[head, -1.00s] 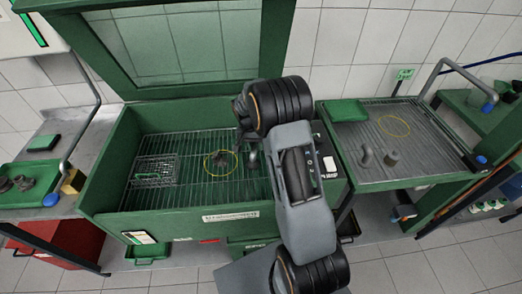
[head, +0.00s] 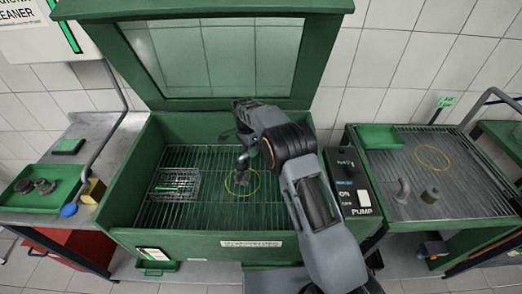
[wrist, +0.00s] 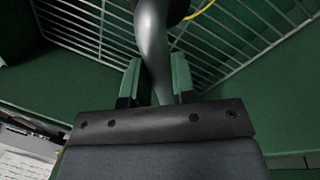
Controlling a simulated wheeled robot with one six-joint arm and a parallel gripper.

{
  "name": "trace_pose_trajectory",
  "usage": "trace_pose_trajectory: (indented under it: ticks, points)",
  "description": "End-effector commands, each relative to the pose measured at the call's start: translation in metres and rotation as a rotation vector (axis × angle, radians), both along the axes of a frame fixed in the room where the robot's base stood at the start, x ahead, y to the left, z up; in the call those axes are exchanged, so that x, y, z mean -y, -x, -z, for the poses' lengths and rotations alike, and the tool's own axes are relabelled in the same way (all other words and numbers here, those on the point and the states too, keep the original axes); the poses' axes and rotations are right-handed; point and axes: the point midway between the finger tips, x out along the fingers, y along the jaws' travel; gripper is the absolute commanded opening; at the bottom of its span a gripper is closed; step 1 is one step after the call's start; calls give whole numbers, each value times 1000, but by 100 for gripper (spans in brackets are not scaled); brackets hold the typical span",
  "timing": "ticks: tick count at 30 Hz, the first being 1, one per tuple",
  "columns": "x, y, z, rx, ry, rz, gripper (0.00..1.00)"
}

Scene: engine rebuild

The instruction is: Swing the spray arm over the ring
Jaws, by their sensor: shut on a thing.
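The yellow ring (head: 242,183) lies on the grate of the green wash cabinet, with a small dark part inside it. The spray arm (head: 243,161) is a grey curved tube; its lower end shows at the ring's far edge. In the wrist view the spray arm (wrist: 152,40) runs between the two green fingertips of my gripper (wrist: 156,82), which is shut on it. A piece of the yellow ring (wrist: 201,9) shows at the top there. In the head view my arm hides much of the tube's upper part and the fingertips.
A wire basket (head: 175,184) sits on the grate at the left. The cabinet's raised lid (head: 300,92) stands behind. A PUMP control panel (head: 352,186) is at the right wall. A side table (head: 470,198) with another yellow circle stands further right. The front grate is clear.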

Motion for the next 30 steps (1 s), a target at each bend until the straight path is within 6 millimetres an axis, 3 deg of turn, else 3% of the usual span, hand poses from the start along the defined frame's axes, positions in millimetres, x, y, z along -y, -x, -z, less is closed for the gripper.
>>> trace_pose_trajectory:
  ticks: [15,16,23,30]
  points:
    - [-9,-2,-2,10,-1,8,0]
    - [-9,-2,-2,11,-2,8,28]
    - [-9,-1,-1,7,0,5,50]
    - [-9,-1,-1,3,1,4,51]
